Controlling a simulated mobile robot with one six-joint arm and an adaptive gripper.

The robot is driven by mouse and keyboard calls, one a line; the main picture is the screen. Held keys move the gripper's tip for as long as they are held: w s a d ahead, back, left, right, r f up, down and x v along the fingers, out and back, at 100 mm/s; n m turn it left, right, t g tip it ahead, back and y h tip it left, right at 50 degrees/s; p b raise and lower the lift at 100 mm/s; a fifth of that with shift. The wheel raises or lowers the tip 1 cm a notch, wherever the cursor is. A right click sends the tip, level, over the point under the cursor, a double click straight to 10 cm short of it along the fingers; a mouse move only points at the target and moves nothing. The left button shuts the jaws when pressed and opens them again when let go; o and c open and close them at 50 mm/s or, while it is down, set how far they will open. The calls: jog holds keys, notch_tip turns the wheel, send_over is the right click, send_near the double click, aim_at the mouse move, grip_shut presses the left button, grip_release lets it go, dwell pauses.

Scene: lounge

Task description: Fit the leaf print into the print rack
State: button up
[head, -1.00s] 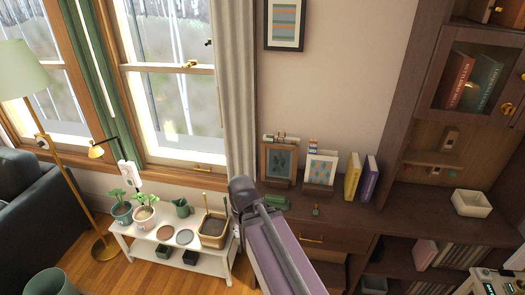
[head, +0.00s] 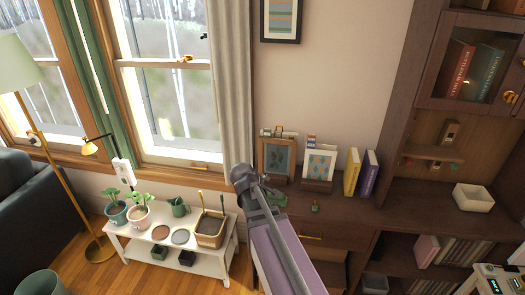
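Two framed pictures lean upright side by side on the dark wooden desk (head: 345,208). The left one, a wooden-framed print (head: 264,152), shows dark leaf-like shapes on a grey-teal ground. The right one, a white-framed print (head: 334,157), shows several coloured leaf-like shapes. I cannot tell which is the leaf print. Each stands at a low dark wooden holder; the right holder (head: 316,186) shows most clearly. I cannot tell whether either is the print rack. My folded arm rises in front of the desk's left end.
Yellow and purple books (head: 360,173) stand right of the prints. A small green object (head: 277,198) lies by my arm. A white bench (head: 190,248) with potted plants and a basket (head: 209,231) stands left.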

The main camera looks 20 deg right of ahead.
jog(key=w+d+r+n+t+h+b, duration=0.2)
jog(key=w+d+n+t+h+b, duration=0.25)
jog(key=w+d+n, duration=0.4)
jog(key=n+t+y+b, duration=0.1)
jog(key=n+t+b, duration=0.4)
jog(key=n, duration=0.9)
send_near(267, 133)
jog(key=shift+w+d+f+t+p, duration=0.25)
jog(key=shift+w+d+t+p, duration=0.2)
jog(key=shift+w, duration=0.05)
jog(key=shift+w+d, duration=0.1)
jog(key=shift+w, duration=0.05)
jog(key=shift+x, duration=4.3)
jog(key=c, duration=1.3)
